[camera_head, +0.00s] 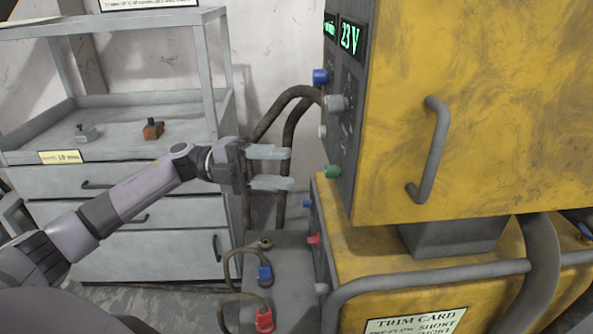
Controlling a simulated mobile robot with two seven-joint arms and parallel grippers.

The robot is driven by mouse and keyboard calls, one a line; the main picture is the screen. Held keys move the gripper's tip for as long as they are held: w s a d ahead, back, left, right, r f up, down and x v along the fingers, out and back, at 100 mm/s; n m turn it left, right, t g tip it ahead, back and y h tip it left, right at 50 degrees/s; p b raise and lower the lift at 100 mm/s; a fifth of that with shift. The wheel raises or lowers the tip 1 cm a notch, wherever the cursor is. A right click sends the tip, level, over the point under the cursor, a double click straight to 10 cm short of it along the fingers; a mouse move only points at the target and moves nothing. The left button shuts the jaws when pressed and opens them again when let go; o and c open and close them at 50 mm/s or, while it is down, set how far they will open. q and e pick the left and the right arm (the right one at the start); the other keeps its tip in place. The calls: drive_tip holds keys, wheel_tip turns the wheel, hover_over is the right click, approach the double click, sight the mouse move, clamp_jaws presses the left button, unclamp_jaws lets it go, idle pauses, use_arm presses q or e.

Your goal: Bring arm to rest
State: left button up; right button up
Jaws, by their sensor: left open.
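My left arm (125,205) reaches in from the left edge and stretches across the front of the grey cabinet. My left gripper (289,168) is open, with its two pale fingers apart and nothing between them. It points right, toward the side panel of the yellow machine (500,110), and appears apart from it. Dark hoses (282,155) hang close behind the fingers. My right gripper is not in view.
A grey drawer cabinet (165,255) stands at the left, with small orange (153,129) and grey (86,133) parts on its top. Coloured knobs line the machine's panel (345,120). Blue (265,275) and red (264,320) plugs with cables sit on a low grey box (290,265).

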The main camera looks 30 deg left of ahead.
use_arm(q)
drive_tip(key=shift+a, duration=0.3)
drive_tip(key=shift+d, duration=0.1)
